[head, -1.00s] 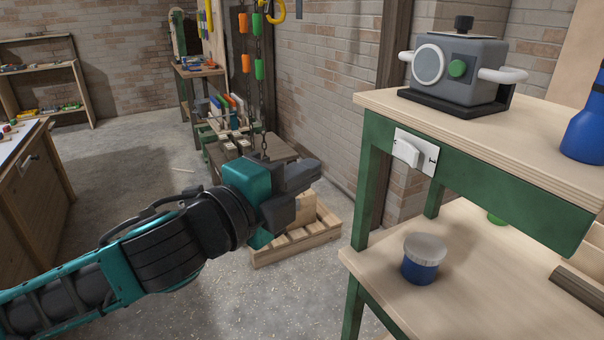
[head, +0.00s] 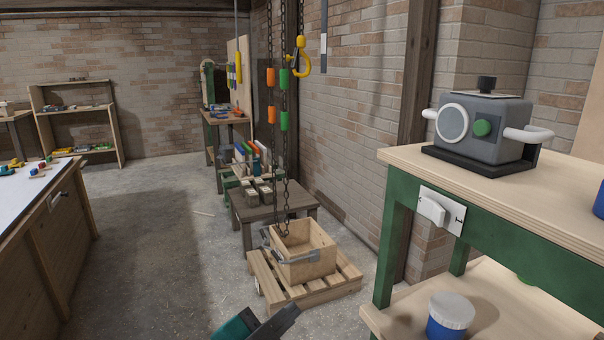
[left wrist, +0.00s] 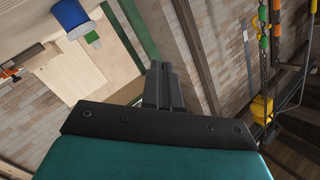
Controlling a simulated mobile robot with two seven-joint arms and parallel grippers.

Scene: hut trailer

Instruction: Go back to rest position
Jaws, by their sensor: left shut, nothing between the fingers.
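My left gripper (head: 284,318) shows only in part at the bottom edge of the head view, in teal and dark grey. In the left wrist view its dark fingers (left wrist: 162,86) are together with nothing between them. It is in the open space left of the green-framed workbench (head: 492,222), touching nothing that I can see. Most of the left arm is below the head view. My right gripper is in neither view.
The workbench carries a grey device (head: 483,130) on top, a white switch (head: 440,210) on its side and a blue jar (head: 450,316) below. A wooden crate (head: 312,270) sits on a pallet (head: 343,284). Chains (head: 286,160) hang above. The floor (head: 165,225) at left is clear.

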